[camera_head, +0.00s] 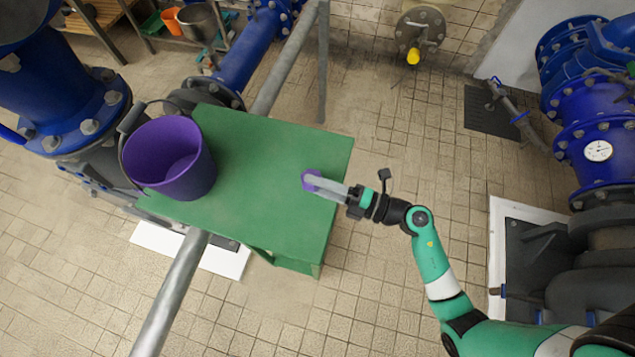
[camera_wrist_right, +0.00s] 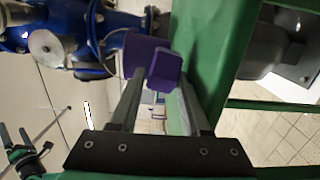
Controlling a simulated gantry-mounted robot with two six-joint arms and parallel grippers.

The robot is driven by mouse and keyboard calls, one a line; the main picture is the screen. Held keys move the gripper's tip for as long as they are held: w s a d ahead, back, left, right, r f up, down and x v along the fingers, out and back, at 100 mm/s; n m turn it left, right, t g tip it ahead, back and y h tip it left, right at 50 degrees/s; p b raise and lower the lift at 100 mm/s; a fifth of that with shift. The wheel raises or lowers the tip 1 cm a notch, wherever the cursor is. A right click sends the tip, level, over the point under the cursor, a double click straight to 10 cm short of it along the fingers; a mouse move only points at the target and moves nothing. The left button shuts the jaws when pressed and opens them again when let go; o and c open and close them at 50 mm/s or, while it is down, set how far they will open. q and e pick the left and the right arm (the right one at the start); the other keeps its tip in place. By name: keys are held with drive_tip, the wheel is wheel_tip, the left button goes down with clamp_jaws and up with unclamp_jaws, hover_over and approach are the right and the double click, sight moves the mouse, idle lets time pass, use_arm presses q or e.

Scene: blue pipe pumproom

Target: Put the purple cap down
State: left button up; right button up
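The small purple cap (camera_head: 309,181) is at the fingertips of my right gripper (camera_head: 313,182), over the right part of the green table (camera_head: 262,165). In the right wrist view the purple cap (camera_wrist_right: 166,67) sits between the ends of the two grey fingers (camera_wrist_right: 160,80), which appear closed on it. Whether the cap touches the tabletop cannot be told. In the wrist view the table's green surface (camera_wrist_right: 205,45) lies right beside the cap.
A purple bucket (camera_head: 170,158) with a dark handle stands at the table's left end. The middle of the tabletop is clear. A grey pipe (camera_head: 170,300) runs by the table. Blue pump parts (camera_head: 65,85) are at the left, and blue piping with a gauge (camera_head: 597,151) at the right.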

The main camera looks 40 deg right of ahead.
drive_tip(key=shift+o, duration=0.9)
drive_tip(key=shift+f, duration=0.15)
drive_tip(key=shift+r, duration=0.4)
drive_tip(key=p+v, duration=0.3)
drive_tip(key=v, duration=0.9)
drive_tip(key=shift+r, duration=0.3)
